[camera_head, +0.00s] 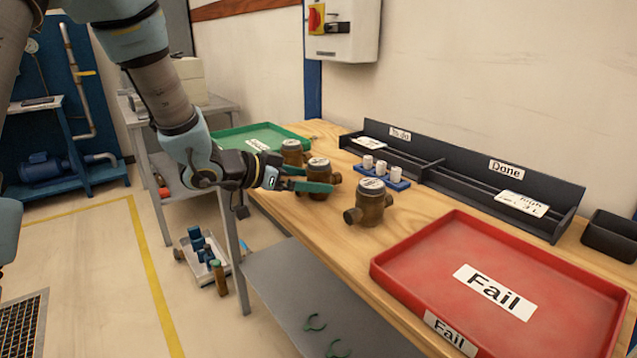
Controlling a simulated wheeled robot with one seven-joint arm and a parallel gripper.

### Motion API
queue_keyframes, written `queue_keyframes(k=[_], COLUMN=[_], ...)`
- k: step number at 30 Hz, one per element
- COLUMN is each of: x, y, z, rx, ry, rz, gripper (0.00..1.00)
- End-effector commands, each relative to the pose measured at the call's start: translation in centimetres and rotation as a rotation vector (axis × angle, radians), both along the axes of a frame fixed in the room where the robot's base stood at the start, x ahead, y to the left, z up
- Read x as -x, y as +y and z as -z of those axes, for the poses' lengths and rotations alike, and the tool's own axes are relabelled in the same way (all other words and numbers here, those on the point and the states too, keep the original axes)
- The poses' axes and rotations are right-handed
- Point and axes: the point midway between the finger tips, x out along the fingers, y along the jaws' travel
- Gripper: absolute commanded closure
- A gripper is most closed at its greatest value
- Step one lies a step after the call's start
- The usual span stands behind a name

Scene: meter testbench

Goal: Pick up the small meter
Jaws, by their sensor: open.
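Three brass-brown meters with grey round tops stand in a row on the wooden bench. The back meter (293,150) looks smallest, though it is also farthest away. The middle meter (318,164) stands just in front of it. The front meter (370,205) looks largest and has a side pipe stub. My gripper (317,179) reaches in from the left with its green fingers apart. The fingers are at the middle meter, and the near finger crosses in front of its body. Whether they touch it I cannot tell.
A red Fail tray (455,228) fills the bench's near right. A green tray (232,137) lies at the far left end. A blue holder (382,177) with white pieces sits behind the meters. A dark rack (465,178) labelled To do and Done runs along the back.

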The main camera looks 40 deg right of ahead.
Motion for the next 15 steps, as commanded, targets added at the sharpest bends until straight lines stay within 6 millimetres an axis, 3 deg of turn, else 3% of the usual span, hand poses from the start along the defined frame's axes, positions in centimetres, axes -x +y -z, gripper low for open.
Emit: queue_keyframes(k=[6,14,15], x=[0.4,0.4,0.3], y=[-2.4,-2.6,-2.6], z=[1.0,1.1,1.1], rx=[0.0,0.0,0.0], ry=[0.0,-0.001,-0.001], rz=[0.0,-0.002,-0.002], gripper=[0.0,0.0,0.03])
